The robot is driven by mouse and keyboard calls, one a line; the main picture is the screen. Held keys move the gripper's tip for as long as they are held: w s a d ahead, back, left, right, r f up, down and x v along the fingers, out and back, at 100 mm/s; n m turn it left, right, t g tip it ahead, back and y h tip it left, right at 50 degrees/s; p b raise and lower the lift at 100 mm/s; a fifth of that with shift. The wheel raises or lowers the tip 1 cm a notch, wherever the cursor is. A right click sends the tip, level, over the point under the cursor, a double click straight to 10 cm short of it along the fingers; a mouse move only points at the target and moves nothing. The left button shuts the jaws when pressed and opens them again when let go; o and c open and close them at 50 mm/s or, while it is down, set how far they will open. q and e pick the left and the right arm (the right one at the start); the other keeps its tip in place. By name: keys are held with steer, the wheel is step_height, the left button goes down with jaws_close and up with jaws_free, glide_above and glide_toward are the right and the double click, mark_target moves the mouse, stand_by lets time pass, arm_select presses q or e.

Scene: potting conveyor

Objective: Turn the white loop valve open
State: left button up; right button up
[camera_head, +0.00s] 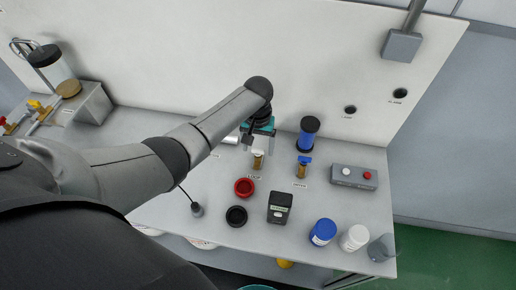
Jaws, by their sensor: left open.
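A small brass valve (258,160) stands on the table in front of a label too small to read for sure. Its top is at or behind my gripper's fingers, so I cannot make out a white handle or which way it points. My left gripper (257,139) is open and points down right at the top of this valve. I cannot tell whether its fingers touch it. A second brass valve (301,171) with a blue handle stands to the right. My right gripper is not in view.
A blue cylinder with black ends (308,133) stands behind the blue-handled valve. A grey button box (354,177) is at the right. A red ring (244,187), a black ring (236,216) and a black device (280,207) lie nearer. Jars (322,232) stand at the front edge.

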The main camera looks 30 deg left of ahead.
arm_select(q)
steer(key=shift+f, duration=0.25)
jaws_close()
stand_by(0.6)
